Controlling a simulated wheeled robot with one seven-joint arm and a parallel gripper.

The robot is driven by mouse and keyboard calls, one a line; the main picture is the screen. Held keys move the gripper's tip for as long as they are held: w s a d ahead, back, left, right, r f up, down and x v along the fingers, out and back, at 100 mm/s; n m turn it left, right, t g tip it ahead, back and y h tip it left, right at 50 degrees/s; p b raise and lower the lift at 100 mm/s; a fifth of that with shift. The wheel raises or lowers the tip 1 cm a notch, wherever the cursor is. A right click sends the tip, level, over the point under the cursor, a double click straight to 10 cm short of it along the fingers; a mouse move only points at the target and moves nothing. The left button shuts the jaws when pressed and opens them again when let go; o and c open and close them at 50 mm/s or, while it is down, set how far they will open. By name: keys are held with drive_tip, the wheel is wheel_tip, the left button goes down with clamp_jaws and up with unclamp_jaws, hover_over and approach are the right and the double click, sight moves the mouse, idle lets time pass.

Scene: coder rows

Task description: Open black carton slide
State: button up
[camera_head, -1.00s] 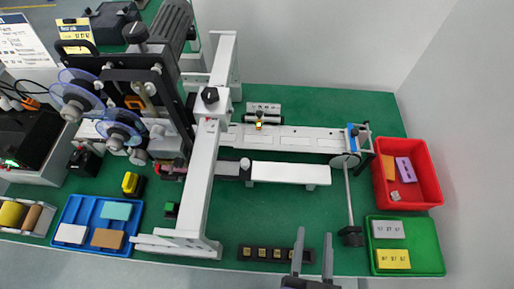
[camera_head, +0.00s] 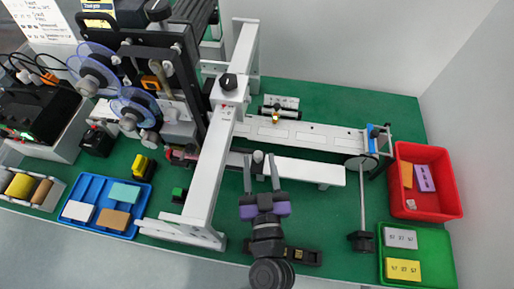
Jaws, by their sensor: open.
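A dark slide (camera_head: 237,159) runs beside the white bar under the tall white frame in the head view; I take it to be the black carton slide. A small grey knob (camera_head: 258,156) stands at its right end, by the left end of the white bar (camera_head: 305,169). My gripper (camera_head: 260,161) is open, with its two grey fingertips close to the knob, one on each side in the picture. I cannot tell whether they touch it or how high they are. The slide's left part is hidden behind the frame's beam.
The white frame (camera_head: 215,150) stands close left of my gripper. A red bin (camera_head: 455,213) and a green tray (camera_head: 436,244) are at the right, a blue tray (camera_head: 91,188) at the left. A thin rod on a black base (camera_head: 361,240) stands right.

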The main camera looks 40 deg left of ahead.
sight(258, 151)
wheel_tip(258, 151, down, 3)
drive_tip(key=shift+f+b, duration=0.15)
drive_tip(key=shift+b, duration=0.85)
drive_tip(key=p+x, duration=0.1)
drive_tip(key=x, duration=0.6)
drive_tip(key=shift+w+a+r, duration=0.15)
drive_tip(key=shift+w+r, duration=0.05)
clamp_jaws()
